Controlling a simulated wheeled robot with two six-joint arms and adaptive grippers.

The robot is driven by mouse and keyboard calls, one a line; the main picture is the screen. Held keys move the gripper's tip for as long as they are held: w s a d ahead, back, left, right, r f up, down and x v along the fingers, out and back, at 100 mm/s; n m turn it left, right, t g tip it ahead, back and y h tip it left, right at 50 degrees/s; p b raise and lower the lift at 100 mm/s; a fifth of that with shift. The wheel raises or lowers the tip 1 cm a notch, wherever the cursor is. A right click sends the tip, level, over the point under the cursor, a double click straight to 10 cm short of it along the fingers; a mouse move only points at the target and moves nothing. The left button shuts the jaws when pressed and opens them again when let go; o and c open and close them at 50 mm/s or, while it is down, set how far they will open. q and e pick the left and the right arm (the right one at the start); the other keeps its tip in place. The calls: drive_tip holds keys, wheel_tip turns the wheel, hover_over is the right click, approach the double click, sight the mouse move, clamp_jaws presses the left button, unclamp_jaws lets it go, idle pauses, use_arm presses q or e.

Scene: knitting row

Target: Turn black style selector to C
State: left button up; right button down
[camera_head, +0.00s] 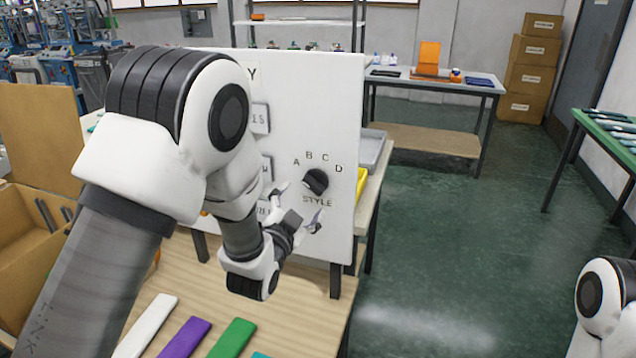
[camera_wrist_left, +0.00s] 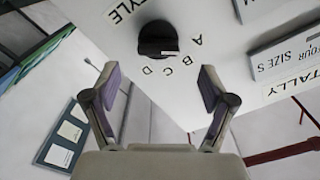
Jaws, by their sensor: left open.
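The black style selector (camera_head: 316,181) is a round knob on the white panel (camera_head: 305,100), with the letters A, B, C, D in an arc above it and STYLE below. In the left wrist view the selector (camera_wrist_left: 158,36) carries a small pale mark on the side facing the letters; I cannot tell exactly which letter it points to. My left gripper (camera_head: 302,205) is open and empty in front of the panel, just below and left of the knob. In the left wrist view its fingertips (camera_wrist_left: 161,80) are apart, with the knob beyond them, untouched.
The panel stands on a wooden table (camera_head: 300,290) with coloured strips, including a purple one (camera_head: 185,338) and a green one (camera_head: 233,338). A grey tray (camera_head: 372,150) and a yellow item (camera_head: 361,185) sit behind the panel's right edge. Green floor (camera_head: 450,240) is open to the right.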

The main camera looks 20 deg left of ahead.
sight(310, 190)
use_arm(q)
drive_tip(key=w, duration=0.2)
drive_tip(key=w+p, duration=0.1)
drive_tip(key=w, duration=0.4)
drive_tip(key=shift+w+d+f+p, duration=0.1)
drive_tip(key=shift+w+f+p, duration=0.15)
drive_tip(key=shift+p, duration=0.15)
drive_tip(key=shift+s+r, duration=0.1)
drive_tip(key=shift+s, duration=0.05)
drive_tip(key=c, duration=1.1)
